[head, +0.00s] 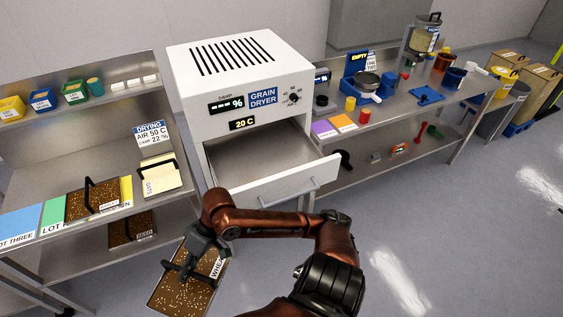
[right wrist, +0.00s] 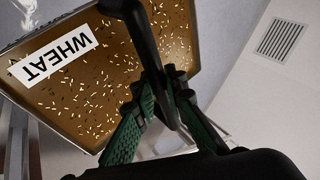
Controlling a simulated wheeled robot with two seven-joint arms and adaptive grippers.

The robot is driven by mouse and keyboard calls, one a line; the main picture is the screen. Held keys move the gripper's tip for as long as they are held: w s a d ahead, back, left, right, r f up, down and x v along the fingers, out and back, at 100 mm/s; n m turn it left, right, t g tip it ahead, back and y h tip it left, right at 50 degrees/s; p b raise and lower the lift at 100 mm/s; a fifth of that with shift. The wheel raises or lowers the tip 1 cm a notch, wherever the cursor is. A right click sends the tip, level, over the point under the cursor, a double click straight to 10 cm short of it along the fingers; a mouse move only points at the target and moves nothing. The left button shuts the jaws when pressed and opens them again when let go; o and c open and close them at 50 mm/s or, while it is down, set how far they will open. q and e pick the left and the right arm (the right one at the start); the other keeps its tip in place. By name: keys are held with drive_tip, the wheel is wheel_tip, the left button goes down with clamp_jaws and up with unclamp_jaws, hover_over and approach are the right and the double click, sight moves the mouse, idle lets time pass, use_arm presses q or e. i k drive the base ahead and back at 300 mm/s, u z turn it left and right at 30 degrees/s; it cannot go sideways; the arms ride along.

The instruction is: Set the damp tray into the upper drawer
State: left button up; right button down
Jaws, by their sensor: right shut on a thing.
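My right gripper (head: 188,264) is shut on the dark handle of a brown tray of pale grains labelled WHEAT (head: 200,290). The right wrist view shows the green-padded fingers (right wrist: 166,92) around the handle and the tray (right wrist: 110,90) beyond them. The tray hangs in the air, left of and in front of the dryer. The white grain dryer (head: 185,75) reads 20 C and has a drawer (head: 280,188) pulled out, with its visible inside empty. My arm passes in front of the dryer's lower part, so I cannot see whether another drawer is there. My left gripper is out of view.
The left bench (head: 95,165) bears coloured mats, another grain tray (head: 92,200) and a pale tray (head: 160,178); a further tray (head: 132,230) lies on its lower shelf. A bench with scale and cups (head: 385,110) stands right of the dryer. The floor (head: 440,220) at right is clear.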

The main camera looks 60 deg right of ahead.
sight(266, 161)
drive_tip(key=z, duration=1.5)
